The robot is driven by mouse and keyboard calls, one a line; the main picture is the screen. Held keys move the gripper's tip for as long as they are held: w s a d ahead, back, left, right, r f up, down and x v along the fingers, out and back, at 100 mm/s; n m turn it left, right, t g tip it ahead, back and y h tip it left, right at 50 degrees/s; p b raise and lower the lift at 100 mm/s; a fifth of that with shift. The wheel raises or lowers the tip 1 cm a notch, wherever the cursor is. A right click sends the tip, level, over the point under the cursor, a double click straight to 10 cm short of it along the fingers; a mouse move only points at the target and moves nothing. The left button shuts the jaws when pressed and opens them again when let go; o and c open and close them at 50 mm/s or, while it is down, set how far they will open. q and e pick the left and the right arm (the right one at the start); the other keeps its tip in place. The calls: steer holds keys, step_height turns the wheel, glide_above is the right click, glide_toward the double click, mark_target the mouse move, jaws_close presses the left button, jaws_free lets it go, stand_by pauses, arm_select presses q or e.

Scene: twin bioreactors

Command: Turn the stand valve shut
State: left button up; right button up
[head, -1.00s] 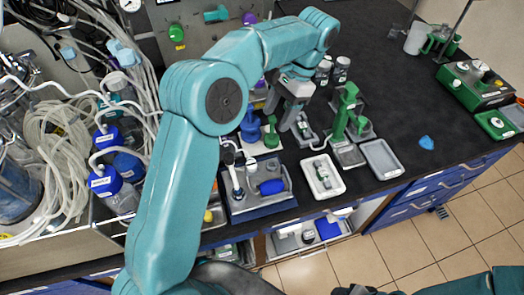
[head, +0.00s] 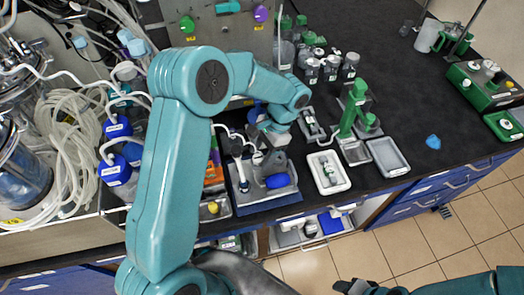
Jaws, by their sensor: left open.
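I cannot pick out the stand valve with certainty. A green column stand (head: 350,108) is farther right.
A white tray (head: 342,184) with a small item and a grey tray (head: 399,171) lie to the right. Coiled tubes (head: 70,150) and blue-capped bottles (head: 116,170) crowd the left. The black bench (head: 430,95) is mostly clear at right.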

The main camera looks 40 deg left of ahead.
arm_select(q)
steer(key=shift+s+a, duration=0.2)
steer(key=shift+a, duration=0.05)
steer(key=shift+w+d, duration=0.15)
steer(key=shift+d, duration=0.05)
steer(key=c, duration=1)
steer(key=shift+a, duration=0.1)
steer(key=shift+c, duration=0.3)
steer(key=shift+m, duration=0.3)
steer(key=m+y+b, duration=0.1)
steer(key=m, duration=0.1)
steer(key=shift+f+m+t, duration=0.1)
steer(key=shift+m+t, duration=0.3)
steer(key=m, duration=0.2)
steer(key=m+t+b, duration=0.1)
steer(key=m+y+b, duration=0.1)
steer(key=m, duration=0.1)
steer(key=shift+s+d+m+t, duration=0.25)
steer(key=shift+s+m+t, duration=0.05)
steer(key=shift+t, duration=0.1)
steer(key=m+t, duration=0.1)
steer(key=m, duration=0.3)
steer(key=shift+s+t+b, duration=0.2)
steer(key=shift+t+b, duration=0.2)
steer(key=m, duration=0.2)
steer(key=m+t, duration=0.1)
steer(key=m, duration=0.1)
steer(key=shift+s+m+t, duration=0.1)
steer(key=shift+m+t, duration=0.2)
steer(key=shift+m, duration=0.3)
